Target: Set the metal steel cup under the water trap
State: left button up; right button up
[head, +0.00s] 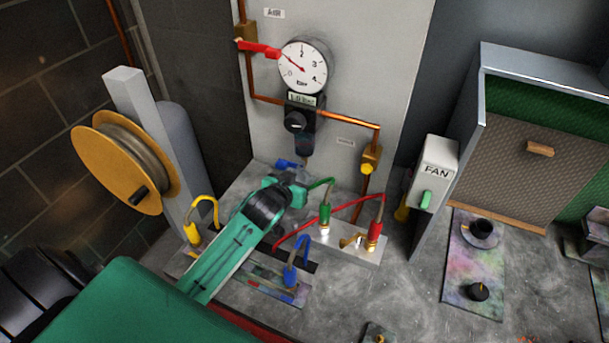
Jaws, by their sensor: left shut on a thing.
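The water trap (303,145) is a small dark bowl hanging below the regulator on the wall panel. My left gripper (295,184) is just below it, at the end of a green and black arm. It is shut on a small grey metallic thing (297,175), which appears to be the steel cup. The gripper hides most of it, so I cannot tell whether it touches the bench. My right gripper is out of view.
A pressure gauge (303,66) and copper pipe are above. Red, green and blue hose fittings stand close by, with a metal manifold (350,243) to the right. A yellow reel (125,163) is left.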

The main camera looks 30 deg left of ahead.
aim_at(303, 179)
pick_arm(q)
jog(key=shift+w+f, duration=0.2)
jog(key=shift+w, duration=0.25)
jog(key=x, duration=0.3)
jog(key=shift+s+f+p, duration=0.15)
jog(key=shift+f+p, duration=0.15)
jog(key=shift+p, duration=0.05)
jog(key=shift+w+f, duration=0.2)
jog(key=shift+f, duration=0.05)
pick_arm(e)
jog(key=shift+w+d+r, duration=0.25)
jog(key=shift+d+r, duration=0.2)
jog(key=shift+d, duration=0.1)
pick_arm(q)
jog(key=shift+f, duration=0.1)
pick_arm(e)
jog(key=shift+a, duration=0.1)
pick_arm(q)
jog(key=o, duration=1)
jog(key=shift+o, duration=0.2)
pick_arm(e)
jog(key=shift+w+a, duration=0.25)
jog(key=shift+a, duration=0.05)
